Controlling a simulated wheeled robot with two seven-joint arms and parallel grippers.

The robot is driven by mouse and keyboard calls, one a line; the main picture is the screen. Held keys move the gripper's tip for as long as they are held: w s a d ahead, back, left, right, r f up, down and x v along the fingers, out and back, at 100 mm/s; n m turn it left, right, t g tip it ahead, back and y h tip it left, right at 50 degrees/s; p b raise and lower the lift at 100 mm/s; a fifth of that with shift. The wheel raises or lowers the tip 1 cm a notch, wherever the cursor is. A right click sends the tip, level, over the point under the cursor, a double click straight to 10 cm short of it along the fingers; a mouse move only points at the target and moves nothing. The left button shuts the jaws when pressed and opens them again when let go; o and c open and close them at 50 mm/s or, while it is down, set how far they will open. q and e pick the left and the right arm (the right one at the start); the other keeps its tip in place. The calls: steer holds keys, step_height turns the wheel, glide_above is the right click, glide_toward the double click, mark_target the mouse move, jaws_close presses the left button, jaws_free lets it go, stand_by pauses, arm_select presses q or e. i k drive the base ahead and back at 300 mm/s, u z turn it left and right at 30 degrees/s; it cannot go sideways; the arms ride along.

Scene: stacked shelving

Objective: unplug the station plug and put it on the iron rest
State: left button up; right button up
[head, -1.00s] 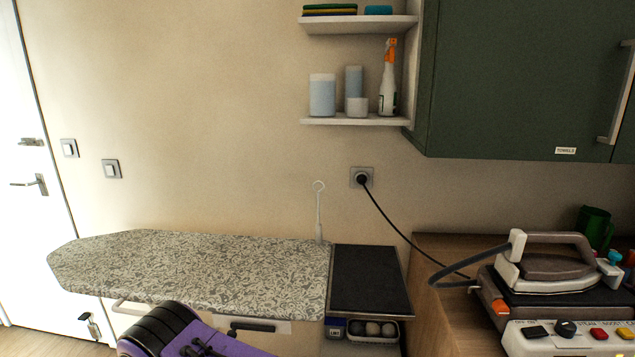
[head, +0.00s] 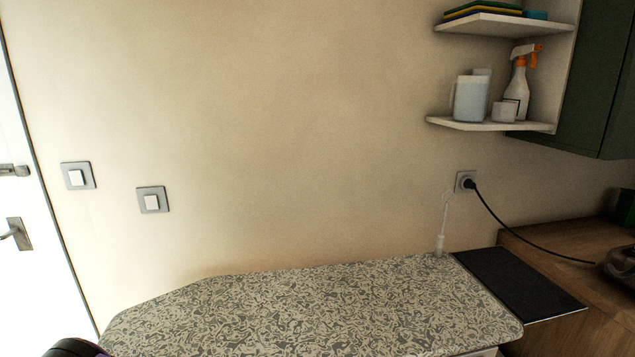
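The black station plug (head: 469,184) sits in the wall socket (head: 461,177) above the right end of the ironing board. Its black cord (head: 520,239) runs down to the right, to the iron station (head: 621,262), which is cut off at the right edge. The dark flat iron rest (head: 518,283) is at the right end of the patterned ironing board (head: 300,310). A dark rounded part of mine shows at the bottom left corner. Neither gripper's fingers are in view.
A white wire holder (head: 442,235) stands upright at the board's back edge, below the socket. White shelves (head: 490,125) with bottles hang above right, beside a green cabinet (head: 600,90). A wooden counter (head: 590,237) is at right. Two wall switches (head: 152,200) and a door (head: 30,270) are at left.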

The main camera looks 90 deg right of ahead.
mark_target(519, 284)
steer(key=i, duration=0.45)
steer(key=z, duration=3.55)
